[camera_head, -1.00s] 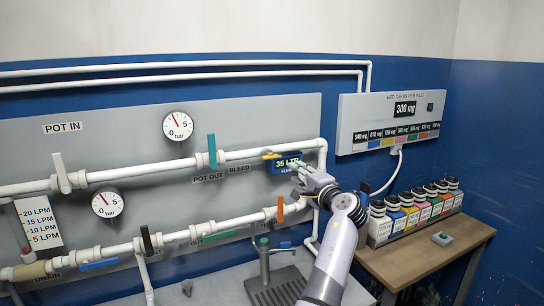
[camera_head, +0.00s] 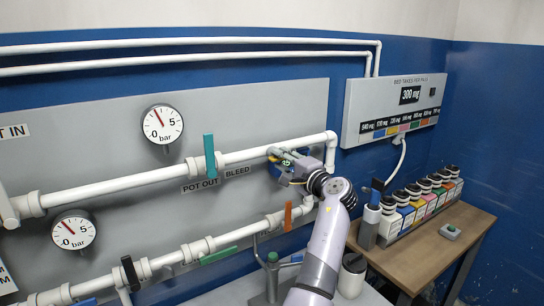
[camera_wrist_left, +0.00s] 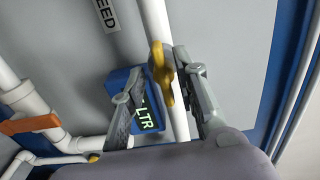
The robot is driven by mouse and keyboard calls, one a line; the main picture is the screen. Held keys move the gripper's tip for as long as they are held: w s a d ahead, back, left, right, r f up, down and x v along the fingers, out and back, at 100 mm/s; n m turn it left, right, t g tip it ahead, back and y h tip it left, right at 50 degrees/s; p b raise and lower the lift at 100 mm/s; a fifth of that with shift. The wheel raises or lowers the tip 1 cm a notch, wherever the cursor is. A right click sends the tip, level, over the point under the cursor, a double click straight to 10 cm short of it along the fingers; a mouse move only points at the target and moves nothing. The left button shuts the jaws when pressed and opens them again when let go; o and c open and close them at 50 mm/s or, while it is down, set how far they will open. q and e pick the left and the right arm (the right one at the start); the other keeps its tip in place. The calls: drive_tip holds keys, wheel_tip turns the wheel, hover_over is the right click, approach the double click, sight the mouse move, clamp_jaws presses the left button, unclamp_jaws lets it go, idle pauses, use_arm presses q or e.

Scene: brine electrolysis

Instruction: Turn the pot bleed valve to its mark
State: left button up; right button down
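The pot bleed valve's yellow handle (camera_wrist_left: 161,75) sits on the white pipe in the left wrist view, lying roughly along it. My left gripper (camera_wrist_left: 160,92) is open, its two fingers apart on either side of the pipe. The right finger is close beside the yellow handle; I cannot tell whether it touches. In the head view my left gripper (camera_head: 280,158) is at the pipe right of the BLEED label (camera_head: 238,171) and hides most of the valve. The valve's mark cannot be made out. My right gripper is not in view.
The blue flow meter (camera_wrist_left: 150,112) is beside the left finger, partly hidden. Nearby are a teal handle (camera_head: 209,155), an orange handle (camera_head: 288,216) and a green handle (camera_head: 217,255). Labelled bottles (camera_head: 420,203) stand on the wooden table (camera_head: 420,250) at right. A dosing box (camera_head: 392,108) hangs above.

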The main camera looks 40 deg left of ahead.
use_arm(q)
drive_tip(key=shift+r, duration=0.1)
drive_tip(key=shift+d+r, duration=0.15)
drive_tip(key=shift+d, duration=0.05)
drive_tip(key=shift+c, duration=0.2)
drive_tip(key=shift+a, duration=0.15)
clamp_jaws()
